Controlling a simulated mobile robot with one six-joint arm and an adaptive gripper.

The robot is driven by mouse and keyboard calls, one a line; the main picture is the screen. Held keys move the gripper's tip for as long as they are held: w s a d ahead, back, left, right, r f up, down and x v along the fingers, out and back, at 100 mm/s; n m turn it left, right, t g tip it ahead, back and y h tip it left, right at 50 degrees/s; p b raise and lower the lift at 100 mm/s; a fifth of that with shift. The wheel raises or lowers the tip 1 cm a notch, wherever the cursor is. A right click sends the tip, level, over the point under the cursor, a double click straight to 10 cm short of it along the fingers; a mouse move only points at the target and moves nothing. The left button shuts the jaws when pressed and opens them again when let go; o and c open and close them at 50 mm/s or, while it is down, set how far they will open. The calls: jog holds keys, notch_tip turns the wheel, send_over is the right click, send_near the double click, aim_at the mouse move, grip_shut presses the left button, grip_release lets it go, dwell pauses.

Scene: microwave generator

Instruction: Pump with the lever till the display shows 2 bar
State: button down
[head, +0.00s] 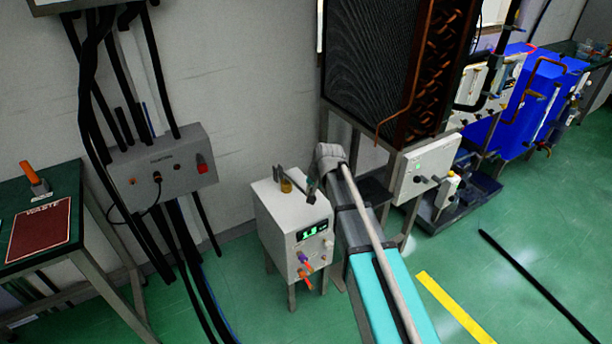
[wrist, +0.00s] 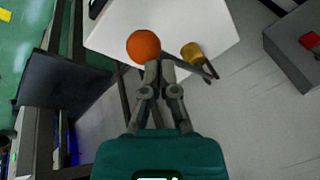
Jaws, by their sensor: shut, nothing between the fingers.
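The white pump box (head: 283,222) stands on legs by the wall in the head view. Its green-lit display (head: 312,231) seems to read about 1.8, but the digits are small. A brass cylinder (head: 286,186) sits on its top, also visible in the wrist view (wrist: 191,52). The lever's orange ball knob (wrist: 144,46) shows in the wrist view, just beyond my gripper's fingertips (wrist: 160,66). My gripper is shut and empty, beside or against the knob; contact is unclear. A dark lever bar (wrist: 199,69) runs near the cylinder. I cannot make out the knob in the head view.
A grey control box (head: 163,165) with a red switch and black cables hangs left of the pump. A green table (head: 55,180) stands at far left. A finned radiator unit (head: 370,60) and white box (head: 425,170) stand right. Open green floor lies at the lower right.

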notch_tip(320, 180, up, 7)
jog(key=w+a+p, duration=0.1)
jog(key=w+p, duration=0.1)
jog(key=p, duration=0.4)
jog(key=shift+w+a+p, duration=0.25)
jog(key=shift+a+p, duration=0.1)
dwell(0.6)
dwell(0.4)
jog(key=r+p, duration=0.1)
jog(key=w+r+p, duration=0.1)
jog(key=r+p, duration=0.1)
jog(key=a+r+p, duration=0.1)
jog(key=shift+w+r+p, duration=0.25)
jog(key=shift+w+p, duration=0.05)
jog(key=shift+w, duration=0.05)
dwell(0.7)
jog(key=s+d+r+g+h+p, duration=0.1)
jog(key=s+d+p, duration=0.1)
jog(key=s+d, duration=0.9)
jog(key=s+d+r+n+g+h+p, duration=0.1)
jog(key=s+d+r+g+h+p, duration=0.1)
jog(key=s+d, duration=0.9)
jog(key=s, duration=0.4)
jog(key=shift+d+r+p, duration=0.25)
jog(key=shift+d+p, duration=0.15)
jog(key=shift+a, duration=0.1)
